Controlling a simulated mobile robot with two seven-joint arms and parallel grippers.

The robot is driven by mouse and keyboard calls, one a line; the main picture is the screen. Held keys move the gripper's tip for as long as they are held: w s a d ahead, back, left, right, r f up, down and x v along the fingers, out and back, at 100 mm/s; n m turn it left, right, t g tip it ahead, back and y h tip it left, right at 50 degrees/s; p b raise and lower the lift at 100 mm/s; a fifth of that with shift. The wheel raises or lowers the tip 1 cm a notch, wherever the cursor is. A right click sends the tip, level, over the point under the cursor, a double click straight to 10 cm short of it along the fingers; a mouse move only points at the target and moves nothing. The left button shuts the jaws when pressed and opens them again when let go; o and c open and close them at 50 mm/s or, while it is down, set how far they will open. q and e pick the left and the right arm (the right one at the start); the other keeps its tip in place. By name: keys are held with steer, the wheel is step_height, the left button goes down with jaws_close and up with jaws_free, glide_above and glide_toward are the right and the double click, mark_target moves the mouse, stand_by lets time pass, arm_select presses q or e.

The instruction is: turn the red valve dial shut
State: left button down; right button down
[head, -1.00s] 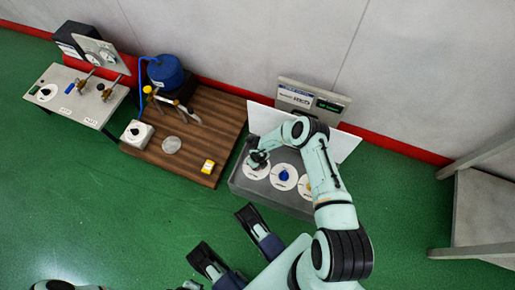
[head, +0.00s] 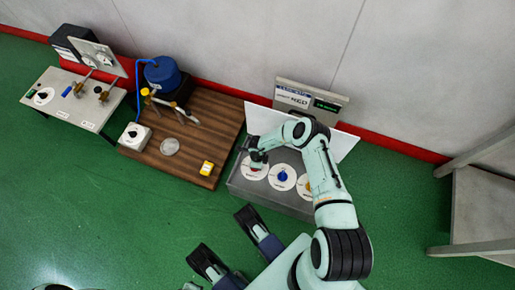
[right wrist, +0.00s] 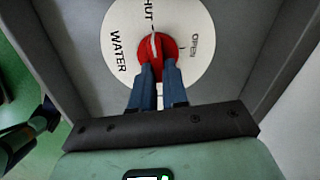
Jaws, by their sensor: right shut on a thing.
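The red valve dial (right wrist: 157,48) sits at the centre of a white round plate (right wrist: 118,34) marked WATER, SHUT and OPEN in the right wrist view. My right gripper (right wrist: 157,67) is shut on the dial's handle, one finger on each side. The handle's pale line runs roughly up the picture, towards the word SHUT. In the head view my right gripper (head: 258,158) is over the leftmost plate and mostly hides the red dial.
The grey panel box (head: 270,202) also holds a blue dial (head: 283,176) and a yellow one partly behind my arm. Green floor (head: 110,220) lies clear in front.

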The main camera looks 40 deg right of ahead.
stand_by(0.5)
steer(key=c, duration=1.1)
jaws_free()
steer(key=shift+c, duration=0.2)
steer(key=shift+r, duration=0.1)
